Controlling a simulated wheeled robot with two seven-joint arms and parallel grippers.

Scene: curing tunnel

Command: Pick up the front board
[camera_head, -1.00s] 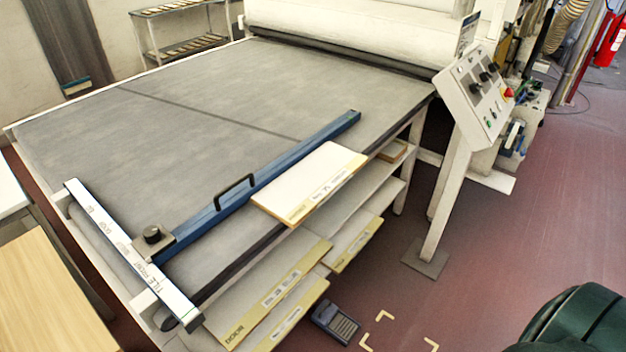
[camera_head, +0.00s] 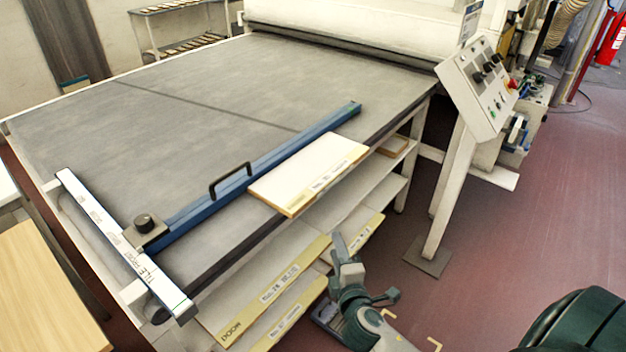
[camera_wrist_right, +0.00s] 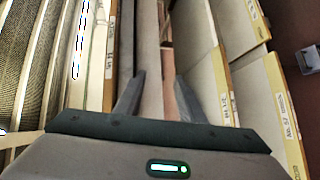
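A pale board (camera_head: 308,170) with a yellow front edge and a label lies on the grey table, against the blue fence, its front end over the table's front edge. More labelled, yellow-edged boards (camera_head: 262,305) lie on the shelves below. I cannot tell for certain which one is the front board. My right gripper (camera_head: 347,241) is in front of the lower shelf boards, below and right of the tabletop board. In the right wrist view its fingers (camera_wrist_right: 159,76) are apart, with nothing held between them; shelf boards (camera_wrist_right: 277,105) show to the right. My left gripper is out of view.
The blue fence (camera_head: 290,153) with a black handle crosses the table (camera_head: 190,75). A white lettered rail (camera_head: 125,245) runs along the left end. A control panel (camera_head: 480,85) on a post stands at the right. The red floor (camera_head: 560,200) right of it is clear.

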